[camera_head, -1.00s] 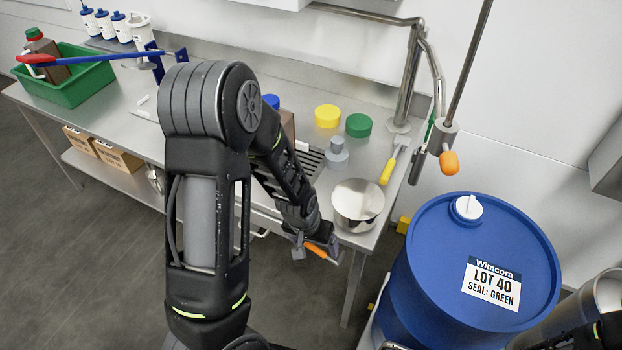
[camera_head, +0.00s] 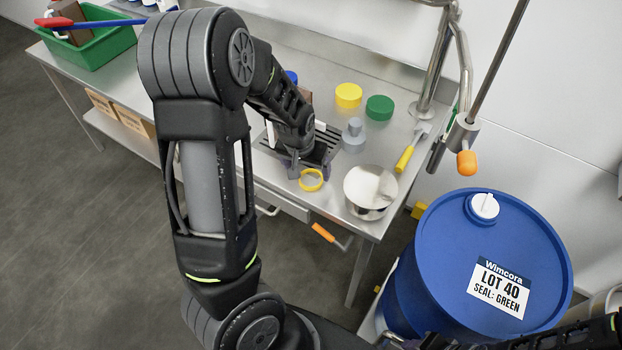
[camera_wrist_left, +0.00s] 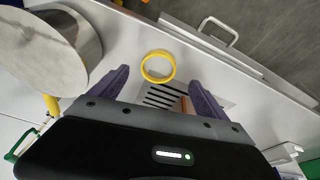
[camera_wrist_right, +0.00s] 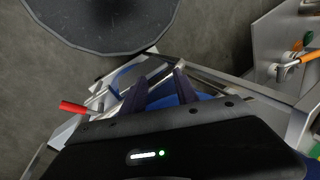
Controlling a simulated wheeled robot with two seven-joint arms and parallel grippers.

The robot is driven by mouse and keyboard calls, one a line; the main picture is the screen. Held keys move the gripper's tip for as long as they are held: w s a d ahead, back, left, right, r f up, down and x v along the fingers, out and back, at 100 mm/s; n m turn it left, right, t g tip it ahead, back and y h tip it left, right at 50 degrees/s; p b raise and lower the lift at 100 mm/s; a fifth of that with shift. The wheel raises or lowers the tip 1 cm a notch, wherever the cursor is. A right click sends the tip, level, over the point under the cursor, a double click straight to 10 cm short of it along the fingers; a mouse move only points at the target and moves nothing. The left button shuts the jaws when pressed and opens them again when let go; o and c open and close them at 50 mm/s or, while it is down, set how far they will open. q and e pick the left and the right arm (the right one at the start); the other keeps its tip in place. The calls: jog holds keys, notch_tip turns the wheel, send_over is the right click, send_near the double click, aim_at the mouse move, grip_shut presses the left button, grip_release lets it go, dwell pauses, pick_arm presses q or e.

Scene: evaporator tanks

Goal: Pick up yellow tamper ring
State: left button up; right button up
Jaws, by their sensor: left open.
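The yellow tamper ring (camera_head: 311,180) lies at the front edge of the steel bench, left of the steel pot. My left gripper (camera_head: 308,167) is above the bench with its fingers open around the ring's place in the head view. In the left wrist view the ring (camera_wrist_left: 158,66) shows just beyond and between the two open fingertips (camera_wrist_left: 158,82), and nothing is gripped. Whether the fingers touch the ring I cannot tell. My right gripper (camera_wrist_right: 154,85) shows in the right wrist view, fingers apart, near the blue drum.
A steel pot (camera_head: 370,190) stands right of the ring. Yellow (camera_head: 348,95) and green (camera_head: 379,107) caps, a grey weight (camera_head: 353,135) and a yellow-handled scraper (camera_head: 408,152) lie behind. A slotted drain is by the gripper. A blue drum (camera_head: 470,260) stands at right.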

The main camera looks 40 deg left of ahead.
aim_at(311, 180)
pick_arm(q)
jog(key=x, duration=0.5)
jog(key=shift+w+f, duration=0.1)
jog(key=shift+w, duration=0.1)
jog(key=shift+d, duration=0.1)
jog(key=shift+c, duration=0.4)
jog(key=c, duration=1.3)
jog(key=shift+c, duration=0.2)
notch_tip(311, 180, up, 10)
dwell(0.5)
